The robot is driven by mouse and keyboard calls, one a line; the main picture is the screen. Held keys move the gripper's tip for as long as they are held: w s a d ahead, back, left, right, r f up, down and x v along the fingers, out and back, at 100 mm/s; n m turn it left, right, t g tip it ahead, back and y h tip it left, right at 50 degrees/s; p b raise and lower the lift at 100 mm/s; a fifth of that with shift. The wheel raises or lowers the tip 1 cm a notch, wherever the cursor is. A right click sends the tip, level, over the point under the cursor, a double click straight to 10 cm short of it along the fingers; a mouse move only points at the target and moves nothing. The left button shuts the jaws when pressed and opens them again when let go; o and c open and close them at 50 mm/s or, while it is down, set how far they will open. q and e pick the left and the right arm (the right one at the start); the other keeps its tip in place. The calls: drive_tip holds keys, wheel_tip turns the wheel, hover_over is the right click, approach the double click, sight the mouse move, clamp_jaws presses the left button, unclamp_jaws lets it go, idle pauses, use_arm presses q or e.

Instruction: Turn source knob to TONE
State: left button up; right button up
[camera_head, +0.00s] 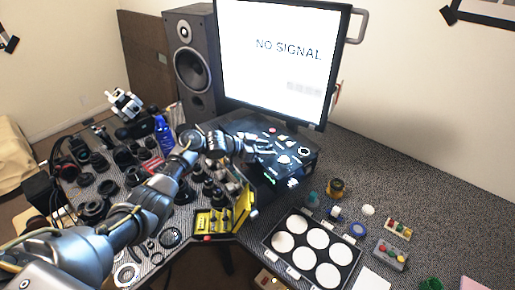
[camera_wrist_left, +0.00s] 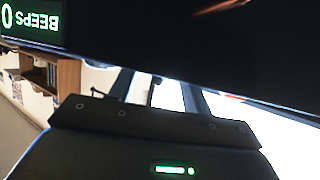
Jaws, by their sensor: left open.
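A black device box (camera_head: 259,182) stands on the desk below the monitor. Its sloped top carries small knobs and lit marks, with a pale round knob (camera_head: 284,160) near the middle. The labels are too small to read, so I cannot tell which is the source knob or where it points. My left gripper (camera_head: 268,146) reaches in from the left over the top of the box, open. I cannot tell whether its fingers touch a knob. In the left wrist view a green display (camera_wrist_left: 32,18) reads BEEPS 0 upside down beside a dark surface. My right gripper is not in view.
The monitor (camera_head: 275,50) shows NO SIGNAL behind the box, with a speaker (camera_head: 190,60) to its left. A tray (camera_head: 272,243) of white discs lies front right.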

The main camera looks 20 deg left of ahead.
use_arm(q)
drive_tip(key=b+v, duration=0.1)
drive_tip(key=v, duration=0.9)
drive_tip(key=shift+a+b, duration=0.15)
drive_tip(key=shift+b, duration=0.25)
drive_tip(key=shift+s+r, duration=0.1)
